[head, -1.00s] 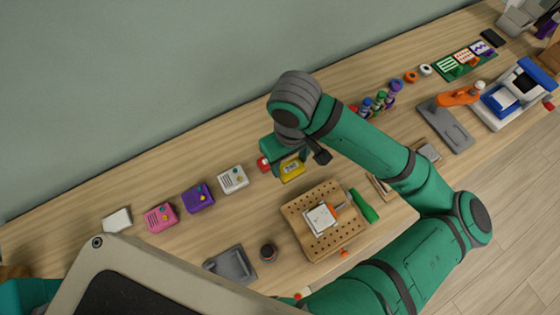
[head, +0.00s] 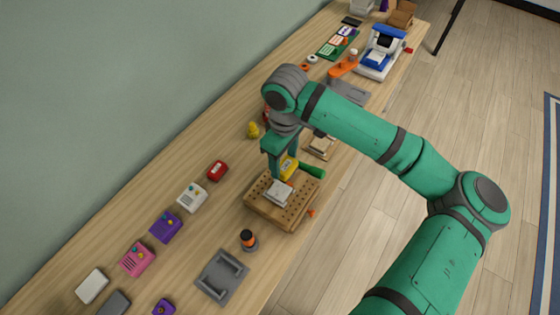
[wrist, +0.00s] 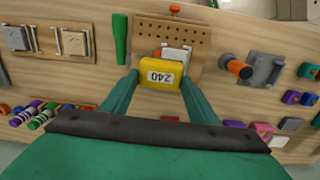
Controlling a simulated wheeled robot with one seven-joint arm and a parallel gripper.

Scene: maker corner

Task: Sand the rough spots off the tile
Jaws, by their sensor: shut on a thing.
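The tile (head: 277,193) is a pale square lying on a perforated wooden board (head: 258,211). In the wrist view the tile (wrist: 176,54) shows partly behind the yellow block. My gripper (head: 283,170) is shut on a yellow sanding block (head: 289,167) marked "240", which also shows between the fingers in the wrist view (wrist: 160,73). The block is at the board's far edge, close beside the tile. I cannot tell whether it touches the board or tile. Rough spots are too small to make out.
A green handle (head: 313,171) lies beside the board. A dark cylinder with an orange band (head: 248,240) and a grey tray-like fixture (head: 222,275) stand nearer. Red (head: 217,171), white (head: 191,197) and purple (head: 166,226) blocks line the left. Bare tabletop lies between them and the board.

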